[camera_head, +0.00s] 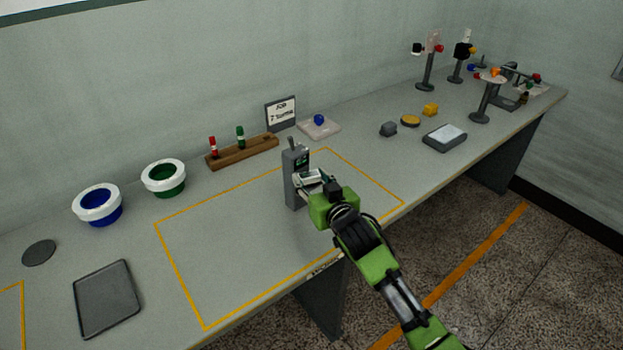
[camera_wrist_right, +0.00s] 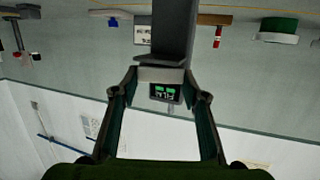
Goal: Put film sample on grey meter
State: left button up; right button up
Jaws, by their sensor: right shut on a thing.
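The grey meter (camera_head: 295,190) stands upright on the table inside the yellow outline, with a small green-lit display and a stub on top. It also shows in the right wrist view (camera_wrist_right: 174,30), upside down. My right gripper (camera_head: 312,178) is at the meter's front, just below the display. In the wrist view its fingertips (camera_wrist_right: 162,76) are shut on a small pale flat piece (camera_wrist_right: 160,75), which looks like the film sample. The piece lies at the meter's front ledge; whether it rests there is hard to tell. My left gripper is not in view.
A wooden rack (camera_head: 243,152) with red and green pegs, a sign (camera_head: 281,114) and a clear plate with a blue knob (camera_head: 318,127) stand behind. Blue and green bowls and a dark tray (camera_head: 107,298) are left. A grey pad (camera_head: 445,138) and several spindle stands are right.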

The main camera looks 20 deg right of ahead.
jog(key=shift+f, duration=0.2)
jog(key=shift+f, duration=0.15)
jog(key=o, duration=0.8)
jog(key=shift+s+r, duration=0.1)
jog(key=shift+r, duration=0.15)
jog(key=b+v, duration=0.1)
jog(key=v, duration=1.1)
jog(key=shift+f, duration=0.1)
